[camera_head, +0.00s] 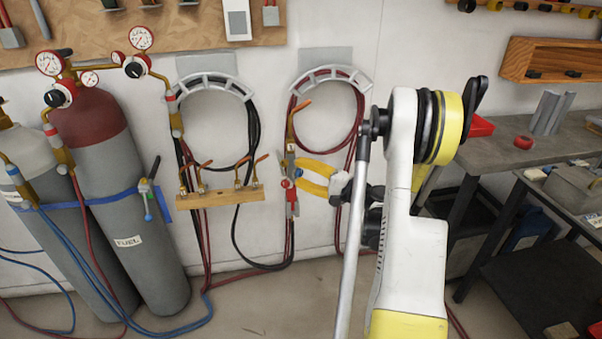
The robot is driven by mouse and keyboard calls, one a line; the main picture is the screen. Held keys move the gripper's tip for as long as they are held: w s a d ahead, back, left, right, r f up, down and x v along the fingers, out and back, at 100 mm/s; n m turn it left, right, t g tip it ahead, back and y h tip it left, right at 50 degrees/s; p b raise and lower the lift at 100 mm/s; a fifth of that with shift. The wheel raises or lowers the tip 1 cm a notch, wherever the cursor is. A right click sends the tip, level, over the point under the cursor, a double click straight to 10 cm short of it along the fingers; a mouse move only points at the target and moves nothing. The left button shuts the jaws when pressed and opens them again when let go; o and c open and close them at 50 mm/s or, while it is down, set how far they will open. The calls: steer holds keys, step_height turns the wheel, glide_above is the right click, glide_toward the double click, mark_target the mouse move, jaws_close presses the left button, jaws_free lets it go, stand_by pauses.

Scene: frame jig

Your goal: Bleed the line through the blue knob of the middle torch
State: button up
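A brass torch (290,135) with an orange lever stands upright beyond the right end of the wooden rack, its hoses running down from it. A red knob (285,183) shows at its lower body, and a small blue knob (298,172) seems to show beside it. My gripper (295,174) reaches in from the right, its yellow fingers at this lower body. Whether they grip it or only flank it is unclear. Other torches with orange levers (240,165) sit in the wooden rack (222,200). Which torch is the middle one is unclear.
Coiled hoses hang on two wall hooks (212,82) (332,75) above. A fuel cylinder (140,215) with gauges stands at the left behind a blue strap (105,198). Hoses trail on the floor. A grey workbench (515,145) and a lower table stand at the right.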

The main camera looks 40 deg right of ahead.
steer(key=v, duration=1.2)
stand_by(0.4)
steer(key=w+a+r+n+g, duration=0.1)
steer(key=w+a+n+g, duration=0.1)
steer(key=a, duration=0.5)
steer(key=w+a+r+n+g+y, duration=0.1)
steer(key=w+a+r+g, duration=0.15)
steer(key=a, duration=0.45)
steer(key=w+a+n+g, duration=0.2)
steer(key=w+a+g, duration=0.1)
steer(key=a, duration=0.4)
steer(key=s+a+r+n+g+h, duration=0.2)
steer(key=s+a+n+h, duration=0.3)
steer(key=s+a+n, duration=0.5)
steer(key=s+a+g, duration=0.1)
steer(key=s+a, duration=0.4)
steer(key=a, duration=0.1)
steer(key=shift+s+a+r, duration=0.25)
steer(key=shift+s+r, duration=0.05)
steer(key=shift+s, duration=0.05)
